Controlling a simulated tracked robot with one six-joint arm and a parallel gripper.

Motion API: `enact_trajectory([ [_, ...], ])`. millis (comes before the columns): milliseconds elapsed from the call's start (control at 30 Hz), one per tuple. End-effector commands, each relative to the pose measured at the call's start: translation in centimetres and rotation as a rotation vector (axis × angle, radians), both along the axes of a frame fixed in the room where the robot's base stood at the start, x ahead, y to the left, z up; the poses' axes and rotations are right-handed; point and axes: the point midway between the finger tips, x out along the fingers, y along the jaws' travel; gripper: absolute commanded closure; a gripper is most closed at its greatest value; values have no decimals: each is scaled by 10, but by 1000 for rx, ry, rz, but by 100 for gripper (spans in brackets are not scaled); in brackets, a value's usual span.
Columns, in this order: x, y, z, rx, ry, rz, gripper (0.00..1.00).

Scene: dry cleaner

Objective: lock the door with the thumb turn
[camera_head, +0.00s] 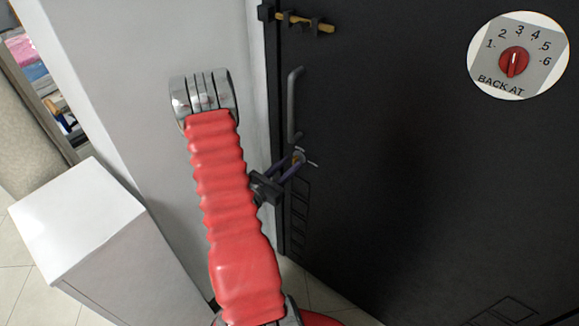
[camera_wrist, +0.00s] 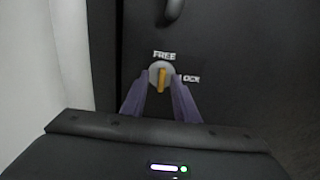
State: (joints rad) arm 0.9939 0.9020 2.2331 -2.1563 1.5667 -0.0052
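The thumb turn is a yellow tab (camera_wrist: 162,82) on a grey round plate on the black door (camera_head: 400,160). In the wrist view the tab stands upright, in line with the FREE label (camera_wrist: 164,55) above it. A second label (camera_wrist: 191,78), reading "OCK" with its first letter hidden, is to the right. My gripper (camera_wrist: 162,87) has its two purple fingers apart, one on each side of the tab, with gaps visible. I cannot tell how deep the tips reach. In the head view my gripper (camera_head: 291,163) points at the turn, which is small and partly covered there.
A grey pull handle (camera_head: 292,105) is just above the thumb turn. A brass bolt (camera_head: 300,21) is near the door's upper edge. A round dial sign (camera_head: 515,60) is at the upper right. A pale wall and a white cabinet (camera_head: 80,215) are at the left.

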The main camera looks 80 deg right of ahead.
Motion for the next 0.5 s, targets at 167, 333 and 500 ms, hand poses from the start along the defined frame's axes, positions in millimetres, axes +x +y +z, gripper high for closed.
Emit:
enact_trajectory([
  [167,-4,-9,0,0,1,0,73],
  [333,-4,-10,0,0,1,1,73],
  [500,-4,-10,0,0,1,1,77],
])
